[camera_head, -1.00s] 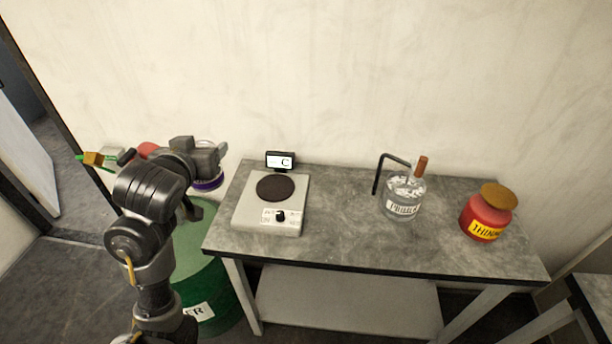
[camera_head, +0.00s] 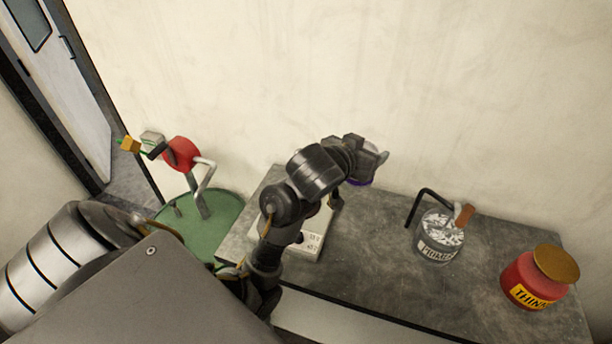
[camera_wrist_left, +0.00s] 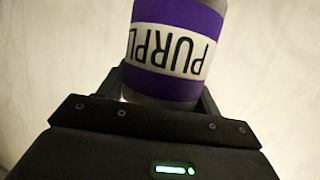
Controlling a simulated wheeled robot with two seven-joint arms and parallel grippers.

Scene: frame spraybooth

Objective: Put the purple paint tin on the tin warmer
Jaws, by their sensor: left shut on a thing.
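The purple paint tin (camera_wrist_left: 172,50) fills the top of the left wrist view, with a purple band and a white label reading PURPL upside down. My left gripper (camera_wrist_left: 165,95) is shut on it. In the head view my left gripper (camera_head: 372,160) is over the back of the table, and only a bit of the tin (camera_head: 360,183) shows beneath it. The tin warmer (camera_head: 313,243) is a pale box with a dial panel on the table, largely hidden behind my left arm. Its plate is hidden. My right gripper is not in view.
On the grey table (camera_head: 400,290), right of my left arm, stand a glass jar (camera_head: 438,238) labelled PRIMER with a bent black rod, and a red thinner jar (camera_head: 530,280). A green drum (camera_head: 220,212) with a red-headed fitting (camera_head: 181,153) is at left. The wall is close behind.

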